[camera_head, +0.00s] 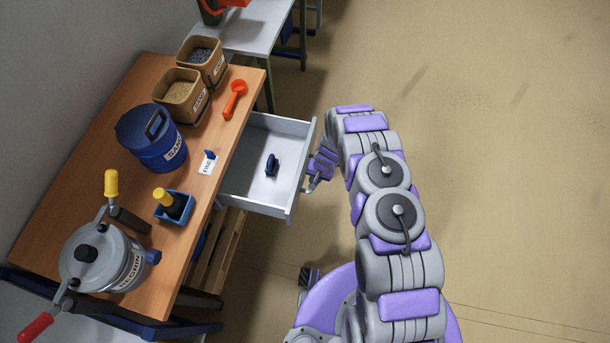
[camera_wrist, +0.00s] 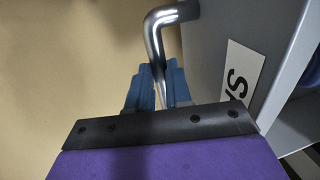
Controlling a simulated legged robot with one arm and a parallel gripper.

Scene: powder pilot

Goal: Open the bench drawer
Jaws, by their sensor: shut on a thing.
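The bench drawer (camera_head: 262,192) is a light grey box standing well out from the wooden bench (camera_head: 60,205). Its inside shows, with a small dark blue object (camera_head: 272,164) lying on its floor. My gripper (camera_head: 318,170) is at the outer side of the drawer front in the head view. In the wrist view, my gripper's blue fingers (camera_wrist: 158,88) are shut around the shiny metal bar handle (camera_wrist: 158,45). The drawer front (camera_wrist: 207,50) shows beside the handle, with a partly cut-off white label (camera_wrist: 238,70).
The floor to the right is clear.

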